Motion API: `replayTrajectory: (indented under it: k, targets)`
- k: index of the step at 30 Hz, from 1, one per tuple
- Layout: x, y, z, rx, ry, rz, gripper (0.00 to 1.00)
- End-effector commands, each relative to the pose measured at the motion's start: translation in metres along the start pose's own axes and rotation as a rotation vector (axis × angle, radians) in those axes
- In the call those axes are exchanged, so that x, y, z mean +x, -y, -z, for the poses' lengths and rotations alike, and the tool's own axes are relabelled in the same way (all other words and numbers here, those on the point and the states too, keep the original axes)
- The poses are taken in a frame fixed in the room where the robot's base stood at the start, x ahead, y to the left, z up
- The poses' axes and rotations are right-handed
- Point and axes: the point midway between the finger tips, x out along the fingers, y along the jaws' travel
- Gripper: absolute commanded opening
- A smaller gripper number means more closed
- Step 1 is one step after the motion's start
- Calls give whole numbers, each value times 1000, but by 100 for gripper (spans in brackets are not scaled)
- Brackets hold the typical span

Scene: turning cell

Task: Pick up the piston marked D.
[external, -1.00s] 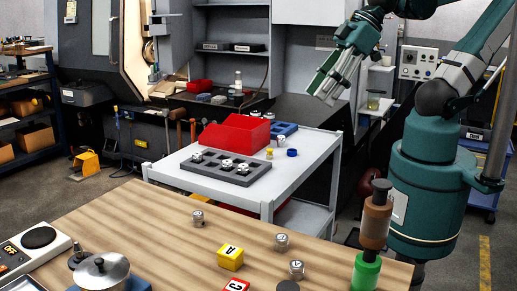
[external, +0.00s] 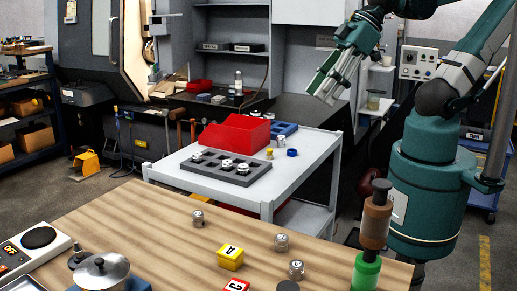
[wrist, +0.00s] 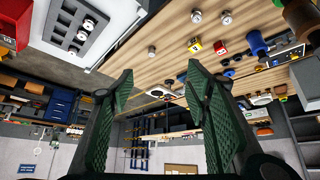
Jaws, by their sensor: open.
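Several small metal pistons with marks on top are in the external view. One piston (external: 198,218) stands on the wooden table left of the yellow block, another piston (external: 281,242) stands to its right, and a third piston (external: 296,270) is nearer the front edge. More pistons sit in the grey tray (external: 262,172) on the white cart. The letters are too small to read, so I cannot tell which is D. My gripper (external: 322,88) is open and empty, raised above and behind the cart. In the wrist view my gripper (wrist: 158,95) shows its two green fingers well apart, with nothing between them.
A red bin (external: 235,134) and blue tray (external: 284,129) stand on the white cart (external: 300,171). The table's back left is clear.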

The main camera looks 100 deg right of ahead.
Motion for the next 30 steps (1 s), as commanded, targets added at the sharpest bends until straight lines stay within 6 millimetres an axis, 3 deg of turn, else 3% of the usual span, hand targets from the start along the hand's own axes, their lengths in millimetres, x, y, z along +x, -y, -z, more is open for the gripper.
replayTrajectory:
  k: [4,6,20,30]
  targets:
    - [0,0,0,0,0,0,46]
    - [0,0,0,0,0,0,39]
    - [2,0,2,-11,5,0,39]
    - [17,-2,23,-105,52,0,39]
